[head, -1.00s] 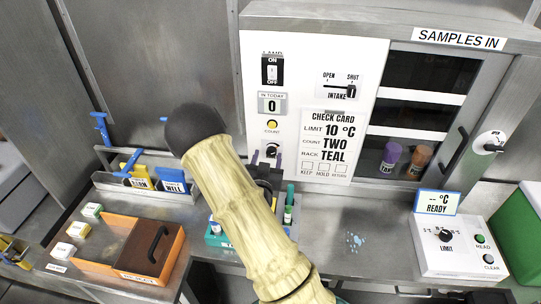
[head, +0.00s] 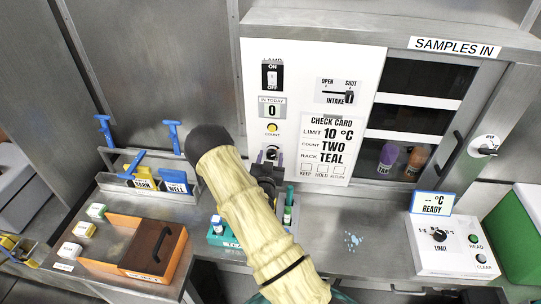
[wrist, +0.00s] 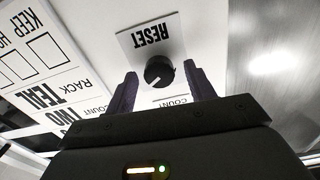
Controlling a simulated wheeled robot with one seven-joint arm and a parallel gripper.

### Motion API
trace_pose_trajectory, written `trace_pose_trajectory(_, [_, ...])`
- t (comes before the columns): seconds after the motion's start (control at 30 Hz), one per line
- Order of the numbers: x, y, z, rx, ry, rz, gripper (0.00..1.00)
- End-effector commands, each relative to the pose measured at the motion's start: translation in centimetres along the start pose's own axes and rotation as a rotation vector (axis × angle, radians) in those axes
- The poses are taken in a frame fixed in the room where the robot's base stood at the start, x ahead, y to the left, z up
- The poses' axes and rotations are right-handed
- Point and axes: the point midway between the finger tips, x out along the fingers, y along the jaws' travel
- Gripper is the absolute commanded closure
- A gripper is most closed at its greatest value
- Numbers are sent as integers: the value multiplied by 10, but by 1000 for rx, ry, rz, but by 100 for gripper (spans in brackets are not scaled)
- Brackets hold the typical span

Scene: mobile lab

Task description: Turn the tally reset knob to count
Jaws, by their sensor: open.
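The tally reset knob (wrist: 159,72) is black and round, on a white plate marked RESET, in the wrist view. That view is upside down, and the COUNT mark (wrist: 172,101) below the knob is partly hidden by my gripper. My gripper (wrist: 160,76) is open, with one finger on each side of the knob. Whether the fingers touch it is unclear. A light line on the knob points to the lower left of the picture. In the head view, the knob (head: 271,152) shows just above my gripper (head: 269,166), below the yellow button (head: 272,128).
The tally display (head: 271,107) above reads 0. The check card (head: 328,146) is beside the knob. A rack of tubes (head: 288,212) stands on the counter below my gripper. An orange box (head: 125,249) lies at left, and a limit box (head: 447,245) at right.

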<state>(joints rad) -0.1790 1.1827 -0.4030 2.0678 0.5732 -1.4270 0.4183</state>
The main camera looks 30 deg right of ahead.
Motion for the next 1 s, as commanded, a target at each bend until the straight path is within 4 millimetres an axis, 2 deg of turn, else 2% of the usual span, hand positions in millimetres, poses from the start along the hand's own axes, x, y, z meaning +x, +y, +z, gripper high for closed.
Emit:
trace_pose_trajectory(0.3, [3,0,1,-1,-1,-1,46])
trace_pose_trajectory(0.53, [3,0,0,-1,0,-1,91])
trace_pose_trajectory(1.0, [3,-1,2,-70,0,-2,91])
